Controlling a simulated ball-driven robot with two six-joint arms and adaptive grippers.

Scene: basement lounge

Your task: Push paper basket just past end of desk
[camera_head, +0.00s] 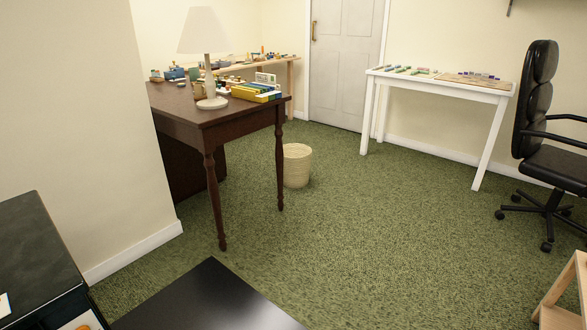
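The paper basket (298,166) is a cream, ribbed, round bin standing upright on the green carpet. It is just right of the dark brown desk (218,128), beside the desk's right front leg, which overlaps its left edge in the picture. I cannot tell whether the leg and basket touch. The desk stands against the left wall, with its turned front legs toward me. Neither of my grippers shows in the head view.
A lamp (205,60) and a yellow box (256,93) stand on the desk. A white table (440,82) is at the back right, a black office chair (550,140) at right, a wooden stool (565,295) lower right. The middle carpet (380,230) is clear.

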